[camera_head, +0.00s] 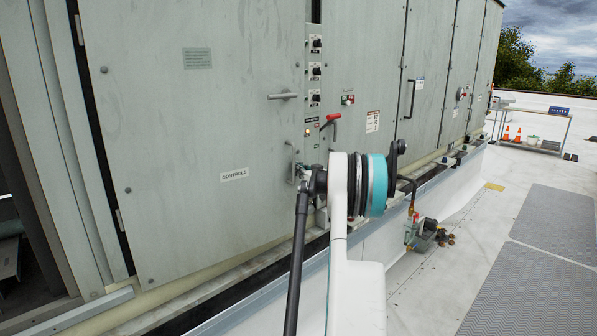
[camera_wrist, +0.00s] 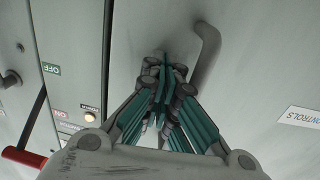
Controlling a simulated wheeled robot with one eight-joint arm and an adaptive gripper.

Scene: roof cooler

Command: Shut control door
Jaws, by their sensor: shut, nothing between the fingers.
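The control door (camera_head: 215,130) is the large grey-green panel with a "CONTROLS" label (camera_head: 234,174), at left centre in the head view. It looks flush or nearly flush with the control strip on its right; a small gap cannot be ruled out. It carries a horizontal latch handle (camera_head: 282,96) and a lower pull handle (camera_head: 291,163). In the wrist view, my gripper (camera_wrist: 165,65) is shut and empty, its fingertips at the door face beside a grey handle (camera_wrist: 206,55). I cannot tell whether they touch the door. My arm mostly hides the gripper in the head view.
The control strip has several knobs (camera_head: 316,70) and a red lever (camera_head: 331,119). Further right are more cabinet panels and a valve with piping (camera_head: 420,232) low by the curb. The roof at right is open, with grey mats (camera_head: 545,270) and a distant table (camera_head: 535,112).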

